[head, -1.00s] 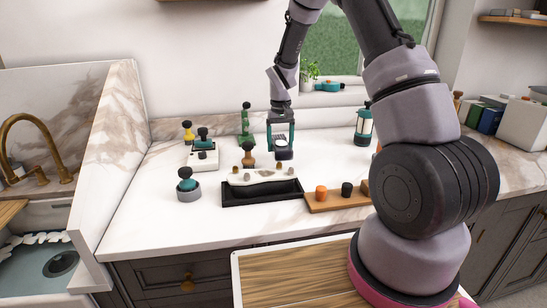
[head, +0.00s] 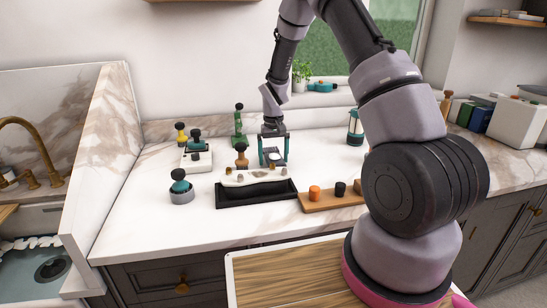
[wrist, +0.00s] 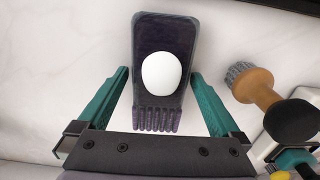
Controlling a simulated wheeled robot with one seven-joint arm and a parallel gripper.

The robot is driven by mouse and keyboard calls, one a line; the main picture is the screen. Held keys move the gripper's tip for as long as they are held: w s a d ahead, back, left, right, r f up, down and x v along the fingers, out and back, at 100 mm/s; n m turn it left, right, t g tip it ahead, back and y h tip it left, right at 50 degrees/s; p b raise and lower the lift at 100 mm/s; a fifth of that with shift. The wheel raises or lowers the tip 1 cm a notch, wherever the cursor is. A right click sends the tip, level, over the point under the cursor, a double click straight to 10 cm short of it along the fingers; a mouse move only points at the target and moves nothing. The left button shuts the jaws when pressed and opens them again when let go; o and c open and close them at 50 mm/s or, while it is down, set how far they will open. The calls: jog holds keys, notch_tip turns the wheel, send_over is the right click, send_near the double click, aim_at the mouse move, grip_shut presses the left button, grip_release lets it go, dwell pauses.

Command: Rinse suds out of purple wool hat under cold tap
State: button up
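In the wrist view a dark, flat, rectangular piece with a ribbed purple end (wrist: 157,118) lies on the white counter. A white rounded blob (wrist: 161,73) sits on it. I cannot tell whether this piece is the hat; no other purple wool hat shows. My gripper (wrist: 158,80) is open, its teal fingers standing apart on either side of the piece with gaps. In the head view my gripper (head: 273,150) is low over the counter, behind the black tray. A brass tap (head: 35,135) stands over the sink (head: 22,275) at far left, with white scalloped foam-like bits along its rim.
A brush (head: 242,156) is just left of my gripper. A marble side panel (head: 100,150) separates counter from sink.

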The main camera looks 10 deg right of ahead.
jog(key=shift+r, duration=0.1)
notch_tip(320, 180, up, 12)
notch_tip(320, 180, up, 10)
jog(key=m+t, duration=0.1)
send_over(274, 156)
jog(key=s+d, duration=0.2)
jog(key=s, duration=0.2)
jog(key=s+d+r+m+t, duration=0.1)
jog(key=s+r+t, duration=0.1)
jog(key=s+r, duration=0.3)
jog(key=s+d+r+m+t+y, duration=0.1)
jog(key=s+r, duration=0.3)
jog(key=s, duration=0.8)
jog(key=s+d+r+m+t+y, duration=0.1)
jog(key=s+r+t, duration=0.2)
jog(key=s+r, duration=0.2)
jog(key=s, duration=0.3)
jog(key=shift+s+r, duration=0.35)
jog(key=shift+d, duration=0.1)
jog(key=c, duration=0.8)
jog(key=shift+c, duration=0.2)
